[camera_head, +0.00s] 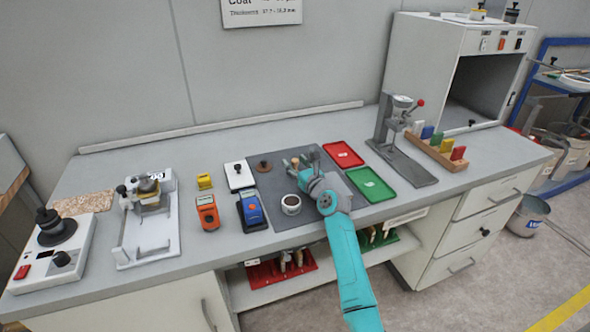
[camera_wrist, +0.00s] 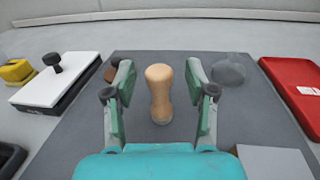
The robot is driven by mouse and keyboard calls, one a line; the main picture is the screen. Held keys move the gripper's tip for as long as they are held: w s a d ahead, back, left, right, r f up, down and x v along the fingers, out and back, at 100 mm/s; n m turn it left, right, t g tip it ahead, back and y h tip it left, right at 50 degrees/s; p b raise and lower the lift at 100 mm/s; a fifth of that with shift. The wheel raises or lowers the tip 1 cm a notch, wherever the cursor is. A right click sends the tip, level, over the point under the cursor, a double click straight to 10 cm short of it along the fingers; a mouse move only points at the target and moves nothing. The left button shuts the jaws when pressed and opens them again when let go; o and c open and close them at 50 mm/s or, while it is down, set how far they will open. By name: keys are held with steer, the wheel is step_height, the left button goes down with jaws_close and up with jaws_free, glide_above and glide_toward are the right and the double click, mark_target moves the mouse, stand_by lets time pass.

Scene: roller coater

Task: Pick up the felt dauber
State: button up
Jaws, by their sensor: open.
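A pale wooden handle, likely the felt dauber (camera_wrist: 160,95), stands upright on the dark grey mat (camera_wrist: 150,58). In the wrist view it is between the two green fingers of my gripper (camera_wrist: 159,78), with a gap on each side. The fingers are open and do not appear to touch it. Its felt end is not visible. In the head view the pale wooden top (camera_head: 295,162) shows beside my gripper (camera_head: 306,160), which is low over the mat and partly hides what is behind it.
A brown knobbed piece (camera_head: 264,165) and a white cup with dark contents (camera_head: 291,204) stand on the mat. Red (camera_head: 343,153) and green (camera_head: 371,184) trays lie to the right. A blue gauge (camera_head: 250,209) is at the left. A grey round thing (camera_wrist: 229,70) is right of the fingers.

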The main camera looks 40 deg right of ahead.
steer(key=shift+w, duration=0.15)
jaws_close()
steer(key=shift+r, duration=0.15)
